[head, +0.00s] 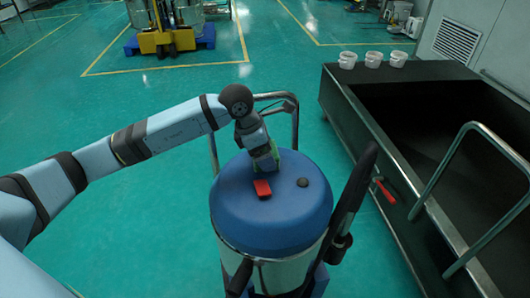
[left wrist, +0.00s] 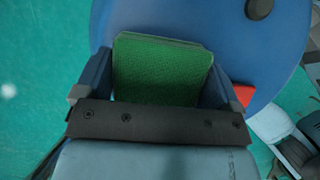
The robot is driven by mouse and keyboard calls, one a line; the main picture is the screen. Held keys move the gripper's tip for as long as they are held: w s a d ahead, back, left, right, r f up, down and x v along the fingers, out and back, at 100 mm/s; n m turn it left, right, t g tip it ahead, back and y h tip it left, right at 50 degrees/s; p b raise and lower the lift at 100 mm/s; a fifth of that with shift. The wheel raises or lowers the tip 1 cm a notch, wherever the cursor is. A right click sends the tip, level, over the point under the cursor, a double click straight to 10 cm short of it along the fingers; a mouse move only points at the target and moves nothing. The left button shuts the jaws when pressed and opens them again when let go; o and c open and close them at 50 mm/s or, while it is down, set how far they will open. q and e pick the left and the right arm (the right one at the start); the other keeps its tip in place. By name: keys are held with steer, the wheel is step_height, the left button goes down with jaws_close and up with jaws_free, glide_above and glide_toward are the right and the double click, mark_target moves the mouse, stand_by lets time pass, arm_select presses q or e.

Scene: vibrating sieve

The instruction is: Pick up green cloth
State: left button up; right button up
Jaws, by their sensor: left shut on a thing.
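The green cloth (left wrist: 160,70) lies between the fingers of my left gripper (left wrist: 155,85) in the left wrist view, and the gripper is shut on it. In the head view, my left gripper (head: 265,160) points down at the top of the blue round lid (head: 240,222), and a little green of the cloth (head: 276,153) shows at its fingers. Whether the cloth still touches the lid cannot be told. My right gripper is not clearly seen in either view.
A red object (head: 262,189) and a dark round knob (head: 303,182) are on the lid. A metal rail (head: 297,125) rises behind the drum. A dark open trough (head: 400,185) stands to the right, with white cups (head: 347,60) on its far edge. Green floor to the left is clear.

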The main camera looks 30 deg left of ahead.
arm_select(q)
step_height(320, 180, up, 8)
steer(key=shift+p, duration=0.8)
step_height(320, 180, up, 12)
steer(key=p, duration=0.1)
steer(key=shift+f+p, duration=0.2)
steer(key=shift+p, duration=0.15)
arm_select(e)
steer(key=shift+s+d+f+g+h, duration=0.5)
steer(key=shift+d+f, duration=0.2)
steer(key=shift+f, duration=0.1)
